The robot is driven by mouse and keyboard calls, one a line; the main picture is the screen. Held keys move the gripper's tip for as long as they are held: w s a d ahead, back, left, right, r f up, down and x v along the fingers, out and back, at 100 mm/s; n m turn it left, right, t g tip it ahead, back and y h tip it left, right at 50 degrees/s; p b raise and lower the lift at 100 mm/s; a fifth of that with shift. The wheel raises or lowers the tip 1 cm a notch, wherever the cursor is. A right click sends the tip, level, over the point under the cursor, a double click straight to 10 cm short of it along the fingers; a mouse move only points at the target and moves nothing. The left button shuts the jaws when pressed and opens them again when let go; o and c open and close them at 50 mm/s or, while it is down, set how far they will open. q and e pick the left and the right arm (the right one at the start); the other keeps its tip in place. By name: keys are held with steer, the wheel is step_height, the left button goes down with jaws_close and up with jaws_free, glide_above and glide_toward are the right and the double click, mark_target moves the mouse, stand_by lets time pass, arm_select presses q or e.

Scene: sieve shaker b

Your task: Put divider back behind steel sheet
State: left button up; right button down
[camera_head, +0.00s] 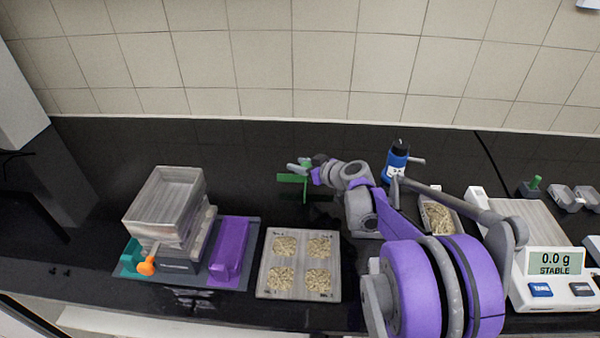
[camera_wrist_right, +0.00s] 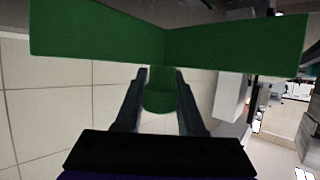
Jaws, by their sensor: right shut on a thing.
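My right gripper (camera_head: 303,166) is shut on the green divider (camera_head: 291,178) and holds it up behind the steel sheet. In the right wrist view the divider's flat green walls (camera_wrist_right: 90,40) meet at an angle, and its round handle (camera_wrist_right: 160,98) sits between the fingers of the right gripper (camera_wrist_right: 160,75). The steel sheet (camera_head: 299,249) lies on the dark bench in front, with several separate piles of grain on it. The divider looks apart from the sheet; its exact height above the bench is hard to tell. My left gripper is not in view.
A stack of sieve trays (camera_head: 166,197) and a purple block (camera_head: 230,250) stand left of the sheet. A blue bottle (camera_head: 396,163), a grain tray (camera_head: 455,212) and a balance reading 0.0 g (camera_head: 555,262) are right. Dark bench behind the sheet (camera_head: 240,160) is clear.

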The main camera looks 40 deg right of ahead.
steer(key=shift+f, duration=1.2)
steer(key=c, duration=0.5)
jaws_free()
steer(key=v, duration=1.2)
